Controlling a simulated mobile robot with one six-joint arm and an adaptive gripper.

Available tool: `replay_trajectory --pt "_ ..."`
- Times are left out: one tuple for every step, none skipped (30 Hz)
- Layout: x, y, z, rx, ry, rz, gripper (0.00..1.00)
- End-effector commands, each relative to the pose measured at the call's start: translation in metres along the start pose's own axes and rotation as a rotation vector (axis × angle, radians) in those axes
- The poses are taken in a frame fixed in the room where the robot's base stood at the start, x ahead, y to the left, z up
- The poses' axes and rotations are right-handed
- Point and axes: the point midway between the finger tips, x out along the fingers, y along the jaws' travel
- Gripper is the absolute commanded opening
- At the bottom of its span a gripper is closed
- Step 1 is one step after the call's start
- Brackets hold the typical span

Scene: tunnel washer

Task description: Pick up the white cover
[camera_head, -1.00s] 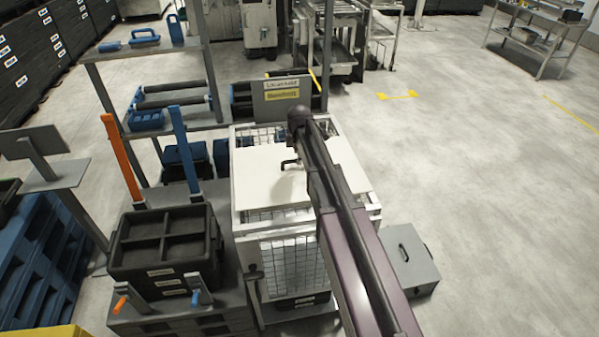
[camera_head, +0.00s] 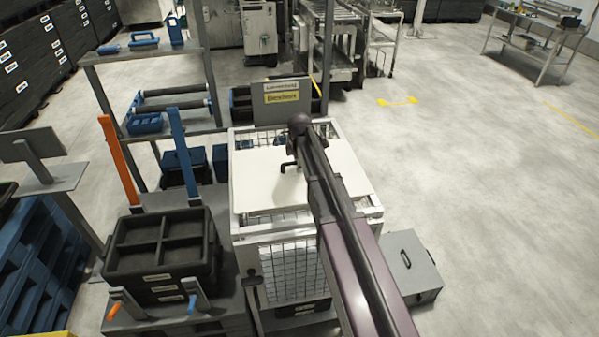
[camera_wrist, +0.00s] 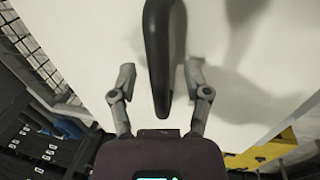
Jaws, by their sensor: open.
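The white cover (camera_head: 258,192) is a flat panel lying on top of a wire-mesh cage (camera_head: 290,268). It fills most of the wrist view (camera_wrist: 95,35). My gripper (camera_head: 288,165) is over the middle of the cover, partly hidden by my arm in the head view. In the wrist view my gripper (camera_wrist: 160,70) has its two fingers apart. A dark, rounded upright piece (camera_wrist: 160,45) stands between them; I cannot tell whether it belongs to the cover. Whether the fingertips touch the cover is unclear.
Black divided crates (camera_head: 162,250) stand left of the cage, with orange and blue posts behind. A grey case (camera_head: 408,268) is on the floor at right. A shelf rack (camera_head: 150,85) stands behind at left. The floor at right is mostly clear.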

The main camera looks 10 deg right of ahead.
Motion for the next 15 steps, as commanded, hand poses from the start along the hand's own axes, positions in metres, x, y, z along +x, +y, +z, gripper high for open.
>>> replay_trajectory --pt "0.0 0.0 0.0001 0.0 0.0 0.0 0.62" --pt "0.0 0.0 0.0001 0.0 0.0 0.0 0.62" --pt "0.0 -0.0001 0.0002 0.0 0.0 0.0 0.62" --pt "0.0 -0.0001 0.0002 0.0 0.0 0.0 0.54" --pt "0.0 -0.0001 0.0002 0.0 0.0 0.0 0.45" --pt "0.0 0.0 0.0002 0.0 0.0 0.0 0.33" --pt "0.0 0.0 0.0002 0.0 0.0 0.0 0.24" --pt "0.0 0.0 0.0002 0.0 0.0 0.0 0.15" --pt "0.0 0.0 0.0003 0.0 0.0 0.0 0.03" --pt "0.0 -0.0001 0.0003 0.0 0.0 0.0 0.0" --pt "0.0 -0.0001 0.0003 0.0 0.0 0.0 0.0" --pt "0.0 -0.0001 0.0003 0.0 0.0 0.0 0.0" --pt "0.0 -0.0001 0.0004 0.0 0.0 0.0 0.0" --pt "0.0001 -0.0001 0.0004 0.0 0.0 0.0 0.0" --pt "-0.0001 0.0 0.0004 0.0 0.0 0.0 0.0"
